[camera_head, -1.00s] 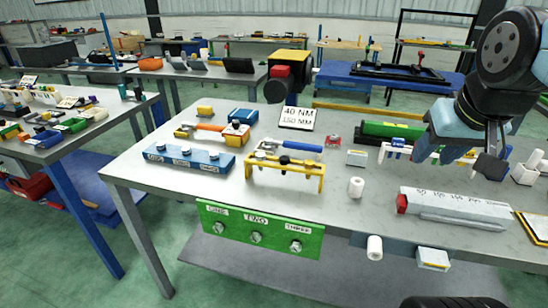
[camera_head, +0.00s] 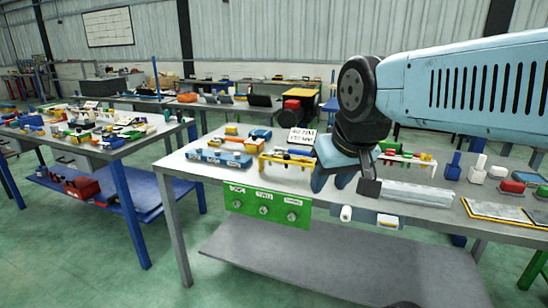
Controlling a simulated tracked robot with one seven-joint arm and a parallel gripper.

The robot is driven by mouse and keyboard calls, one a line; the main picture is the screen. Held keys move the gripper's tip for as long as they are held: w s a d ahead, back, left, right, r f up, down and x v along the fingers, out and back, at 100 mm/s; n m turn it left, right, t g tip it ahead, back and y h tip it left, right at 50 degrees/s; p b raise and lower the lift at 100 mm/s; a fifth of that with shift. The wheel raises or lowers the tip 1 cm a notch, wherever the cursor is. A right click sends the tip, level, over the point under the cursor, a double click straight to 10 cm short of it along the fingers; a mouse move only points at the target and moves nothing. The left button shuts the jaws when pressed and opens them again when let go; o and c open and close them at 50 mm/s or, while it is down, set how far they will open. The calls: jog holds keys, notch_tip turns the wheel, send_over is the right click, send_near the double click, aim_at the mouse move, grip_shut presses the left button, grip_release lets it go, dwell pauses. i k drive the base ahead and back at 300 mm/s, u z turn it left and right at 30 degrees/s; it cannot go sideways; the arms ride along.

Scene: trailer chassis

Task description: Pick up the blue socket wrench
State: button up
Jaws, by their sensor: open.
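The blue socket wrench (camera_head: 296,152) rests across a yellow rack (camera_head: 287,160) on the grey workbench. Only its blue handle shows clearly; its right end is close to my gripper in the picture. My gripper (camera_head: 345,184) is open, with its fingers apart and pointing down near the front edge of the bench, to the right of the rack. I see nothing between the fingers. It hides part of the bench behind it, and its exact height above the bench is hard to tell.
A blue socket block (camera_head: 218,158) stands left of the rack. A sign (camera_head: 301,136) stands behind.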

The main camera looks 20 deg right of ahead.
aim_at(279, 151)
jog(key=u, duration=0.3)
jog(key=i, duration=1.8)
jog(key=z, duration=0.75)
jog(key=k, duration=0.9)
jog(key=z, duration=0.1)
jog(key=i, duration=0.9)
jog(key=u, duration=0.1)
